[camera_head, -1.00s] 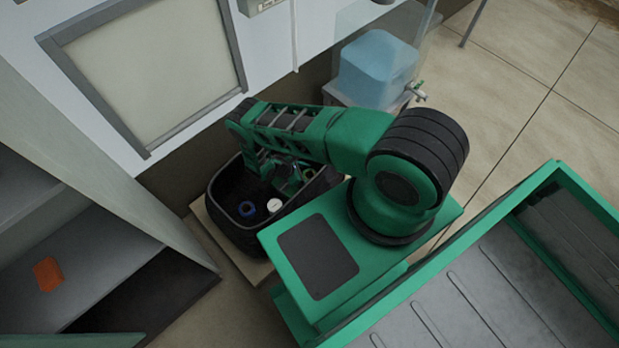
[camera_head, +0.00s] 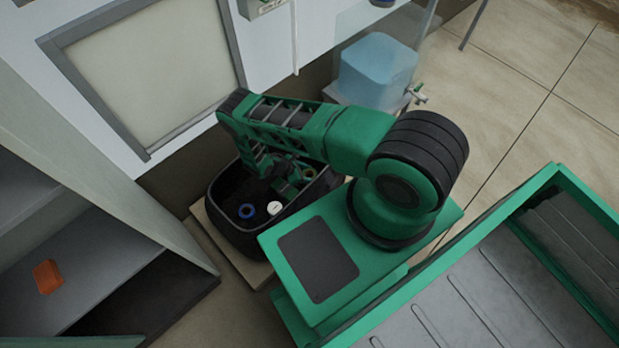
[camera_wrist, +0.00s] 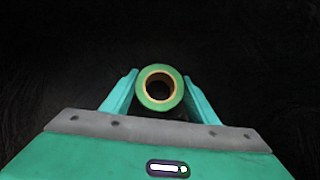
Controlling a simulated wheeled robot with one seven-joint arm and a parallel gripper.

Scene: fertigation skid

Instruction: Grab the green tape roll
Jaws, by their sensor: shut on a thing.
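The green tape roll (camera_wrist: 141,92) shows in the wrist view as a green ring with a tan core. It sits between the two fingers of my gripper (camera_wrist: 160,95), which is shut on it. The wrist view behind the roll is dark. In the head view my gripper (camera_head: 283,186) reaches down into the black bag (camera_head: 236,233).
The bag stands on a low wooden board (camera_head: 251,268). A pale shelf unit with an orange object (camera_head: 47,276) is at left. A blue container (camera_head: 378,68) stands behind the arm.

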